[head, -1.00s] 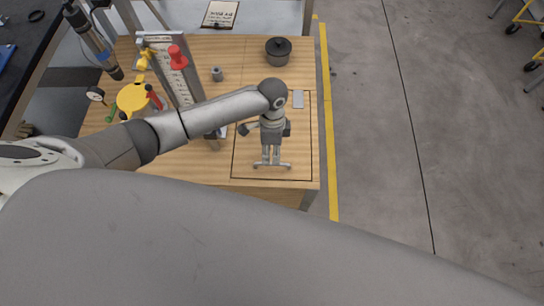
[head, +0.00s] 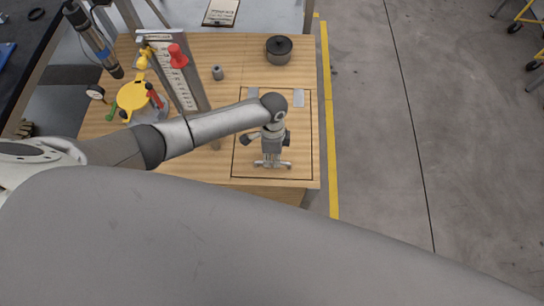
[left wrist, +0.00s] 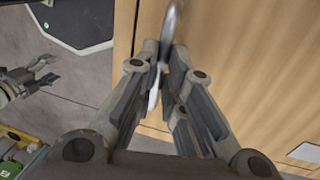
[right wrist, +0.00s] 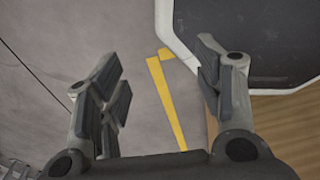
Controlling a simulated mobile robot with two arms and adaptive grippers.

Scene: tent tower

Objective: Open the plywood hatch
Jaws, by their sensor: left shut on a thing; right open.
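The plywood hatch (head: 300,150) is a dark-outlined rectangle in the wooden bench top, with two grey hinge plates (head: 298,98) on its far side. It looks flat with the bench top. My left gripper (head: 272,160) is over its near part. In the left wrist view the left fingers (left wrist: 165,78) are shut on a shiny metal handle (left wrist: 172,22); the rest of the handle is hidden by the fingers. My right gripper (right wrist: 165,80) is open and empty, away from the hatch, off the bench edge over the floor.
A dark lidded pot (head: 279,50) and a small grey cylinder (head: 217,73) stand beyond the hatch. Open floor with a yellow line (head: 327,120) lies right of the bench.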

